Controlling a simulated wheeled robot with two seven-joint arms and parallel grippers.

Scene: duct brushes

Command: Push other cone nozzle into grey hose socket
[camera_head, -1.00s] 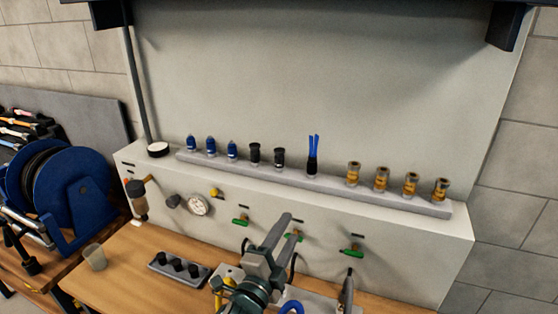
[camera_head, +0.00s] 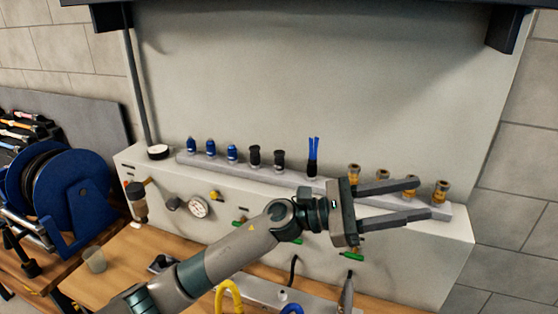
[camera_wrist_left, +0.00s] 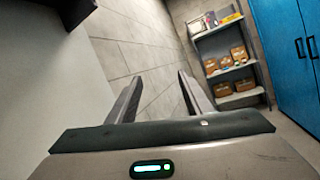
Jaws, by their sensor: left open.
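Several small nozzles and fittings stand in a row on the grey rail (camera_head: 225,170): blue pointed ones (camera_head: 211,147), black ones (camera_head: 279,160), a black one with blue bristles (camera_head: 313,155), and brass ones (camera_head: 441,190). I cannot tell for sure which is the cone nozzle. A grey upright piece (camera_head: 347,292) at the bench's front may be the grey hose end; its socket is not clear. My left gripper (camera_head: 423,198) is open and empty, its fingers pointing right in front of the brass fittings. The fingers also show spread in the left wrist view (camera_wrist_left: 158,77). My right gripper is not in view.
A yellow hose (camera_head: 230,288) and a blue hose end (camera_head: 292,309) are below my left arm. A gauge (camera_head: 198,207) and green-handled valves (camera_head: 352,256) are on the panel front. A cup (camera_head: 95,258) and blue reel (camera_head: 75,195) are at left. Shelves (camera_wrist_left: 225,60) show in the left wrist view.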

